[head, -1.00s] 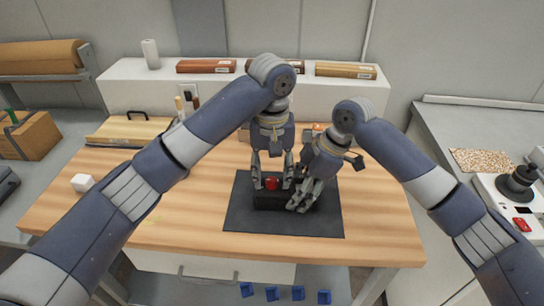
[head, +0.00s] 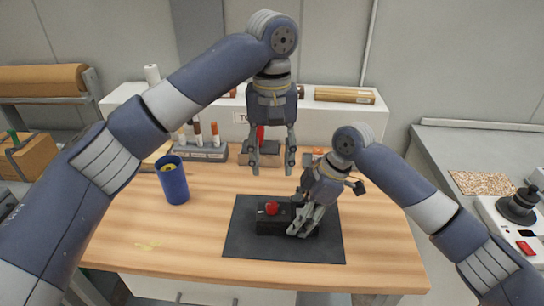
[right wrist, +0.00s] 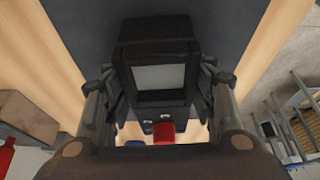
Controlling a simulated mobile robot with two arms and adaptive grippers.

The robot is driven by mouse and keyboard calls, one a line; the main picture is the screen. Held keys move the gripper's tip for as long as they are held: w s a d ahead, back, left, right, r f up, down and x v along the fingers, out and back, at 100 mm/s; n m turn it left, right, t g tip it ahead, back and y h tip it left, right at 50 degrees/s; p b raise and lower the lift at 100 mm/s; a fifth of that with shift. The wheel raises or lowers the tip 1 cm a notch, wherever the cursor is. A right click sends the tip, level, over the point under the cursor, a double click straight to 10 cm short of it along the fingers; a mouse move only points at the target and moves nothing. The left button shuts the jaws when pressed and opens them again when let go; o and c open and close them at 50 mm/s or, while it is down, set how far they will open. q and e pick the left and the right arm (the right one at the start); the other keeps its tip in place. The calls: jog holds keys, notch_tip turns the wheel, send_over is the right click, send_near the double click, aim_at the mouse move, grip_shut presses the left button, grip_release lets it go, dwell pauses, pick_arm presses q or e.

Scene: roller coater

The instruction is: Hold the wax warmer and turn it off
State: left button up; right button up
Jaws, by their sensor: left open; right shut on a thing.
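The wax warmer (head: 268,226) is a low black box with a red knob (head: 271,208) on top. It lies on a dark mat (head: 285,247) on the wooden table. My right gripper (head: 306,222) is shut on the right end of the warmer. In the right wrist view the black warmer (right wrist: 160,40) sits between the fingers, with the red knob (right wrist: 164,133) below it. My left gripper (head: 272,170) is open and empty, raised above and behind the warmer, clear of the knob.
A blue cup (head: 173,182) stands on the left of the table. A grey rack of handled tools (head: 203,154) is at the back left. A white shelf (head: 330,122) runs along the back.

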jog(key=o, duration=1.1)
